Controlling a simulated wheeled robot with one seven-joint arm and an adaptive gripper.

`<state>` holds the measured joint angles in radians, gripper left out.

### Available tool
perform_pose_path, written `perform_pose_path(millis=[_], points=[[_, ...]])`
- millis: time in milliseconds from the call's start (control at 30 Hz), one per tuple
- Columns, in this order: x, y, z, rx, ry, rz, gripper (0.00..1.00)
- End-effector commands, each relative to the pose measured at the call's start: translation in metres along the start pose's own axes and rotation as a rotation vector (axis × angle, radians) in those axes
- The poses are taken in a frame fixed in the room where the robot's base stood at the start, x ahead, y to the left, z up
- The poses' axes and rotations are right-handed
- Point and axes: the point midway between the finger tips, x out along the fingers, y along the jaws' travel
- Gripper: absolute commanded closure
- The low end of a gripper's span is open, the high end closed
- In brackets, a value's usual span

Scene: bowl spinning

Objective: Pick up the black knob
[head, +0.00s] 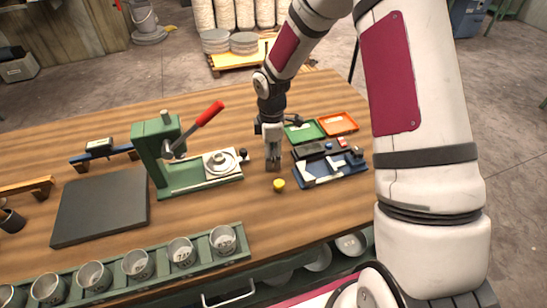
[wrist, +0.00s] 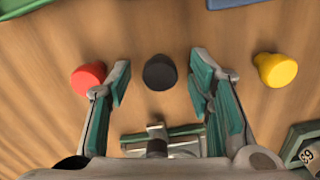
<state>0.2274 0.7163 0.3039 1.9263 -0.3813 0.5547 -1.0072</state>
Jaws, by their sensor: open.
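The black knob (wrist: 160,72) stands on the wooden table in the wrist view, in the gap between my fingertips. My gripper (wrist: 160,86) is open, with a green-padded finger on each side of the knob and a visible space on both sides. A red knob (wrist: 88,79) is close outside the left finger. A yellow knob (wrist: 276,69) is farther off to the right. In the head view my gripper (head: 273,165) points down at the table just behind the yellow knob (head: 279,185). I cannot make out the black knob between the fingers there.
A green lever press (head: 165,150) with a red handle stands left of my gripper. A blue parts tray (head: 335,175), a green tray (head: 303,132) and an orange tray (head: 338,123) lie to the right. A rack of metal cups (head: 180,250) runs along the front edge.

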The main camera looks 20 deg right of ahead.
Motion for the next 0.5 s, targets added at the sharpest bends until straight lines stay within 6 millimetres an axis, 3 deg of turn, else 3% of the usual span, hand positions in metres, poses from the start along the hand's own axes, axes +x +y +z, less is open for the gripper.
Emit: perform_pose_path(millis=[267, 467, 500], points=[[0.0046, 0.0001, 0.0003, 0.001, -0.001, 0.000, 0.53], [0.0044, 0.0001, 0.0003, 0.001, 0.000, 0.000, 0.93], [0.0044, 0.0001, 0.0003, 0.001, 0.000, 0.000, 0.93]])
